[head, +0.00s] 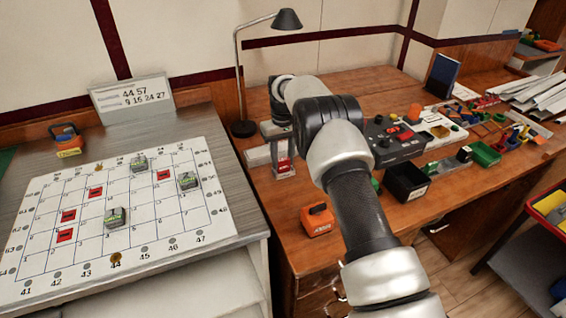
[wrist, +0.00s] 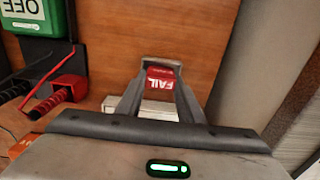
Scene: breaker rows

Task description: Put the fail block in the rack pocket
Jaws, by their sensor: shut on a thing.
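My gripper (wrist: 161,68) is shut on the red fail block (wrist: 160,82), and the block's white FAIL lettering shows between the fingertips in the wrist view. In the head view, the red block (head: 284,166) shows low at the end of my arm, by the foot of the lamp. A pale box-like piece (head: 258,156) stands just left of it and may be the rack. A white edge (wrist: 145,106) shows behind the fingers in the wrist view. I cannot make out the pocket, or whether the block touches anything.
A whiteboard grid (head: 140,215) with red tiles and several grey-green blocks lies on the left desk. A lamp (head: 243,128) stands behind my gripper. An orange box (head: 318,220), a black bin (head: 407,182) and a control box (head: 395,140) stand right. The wooden desk front is partly clear.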

